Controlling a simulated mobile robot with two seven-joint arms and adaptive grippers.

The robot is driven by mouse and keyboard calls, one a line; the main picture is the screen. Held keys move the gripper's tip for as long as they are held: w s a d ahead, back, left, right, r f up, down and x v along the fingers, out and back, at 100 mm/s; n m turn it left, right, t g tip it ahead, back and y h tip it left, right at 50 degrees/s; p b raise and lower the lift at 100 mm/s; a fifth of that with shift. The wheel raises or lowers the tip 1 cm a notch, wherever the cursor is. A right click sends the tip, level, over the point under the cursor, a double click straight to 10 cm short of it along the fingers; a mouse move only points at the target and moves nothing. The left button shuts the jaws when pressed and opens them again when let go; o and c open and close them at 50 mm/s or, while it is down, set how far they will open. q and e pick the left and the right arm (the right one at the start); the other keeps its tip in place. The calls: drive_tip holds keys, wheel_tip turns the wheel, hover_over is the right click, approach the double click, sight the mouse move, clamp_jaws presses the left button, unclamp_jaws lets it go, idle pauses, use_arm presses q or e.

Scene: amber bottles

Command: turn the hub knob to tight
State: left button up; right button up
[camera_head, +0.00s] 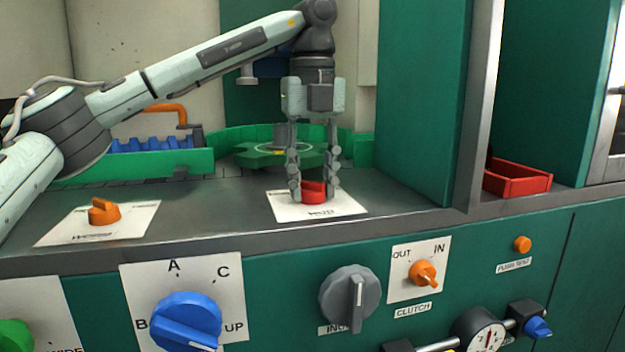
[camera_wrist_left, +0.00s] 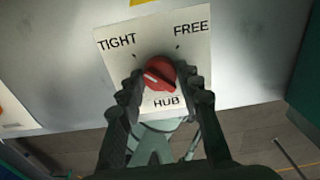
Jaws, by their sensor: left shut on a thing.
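The red hub knob (camera_head: 314,192) stands on a white label plate (camera_head: 332,211) on the grey top of the console. My left gripper (camera_head: 315,186) points straight down and is shut on the knob, one finger on each side. In the left wrist view, the knob (camera_wrist_left: 161,70) sits between the fingertips (camera_wrist_left: 165,82). The plate there reads TIGHT at upper left, FREE at upper right and HUB below. A white line shows on the knob's left part; which mark it points at is hard to tell. My right gripper is not in view.
An orange knob (camera_head: 104,212) sits on another plate to the left. Blue (camera_head: 186,322), grey (camera_head: 350,292) and orange (camera_head: 424,274) knobs stick out of the front panel. A green upright panel (camera_head: 415,100) stands right of my gripper, with a red tray (camera_head: 517,180) beyond.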

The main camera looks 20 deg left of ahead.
sight(312, 182)
use_arm(q)
drive_tip(key=o, duration=1.2)
drive_tip(key=shift+c, duration=0.2)
wheel_tip(312, 182, up, 12)
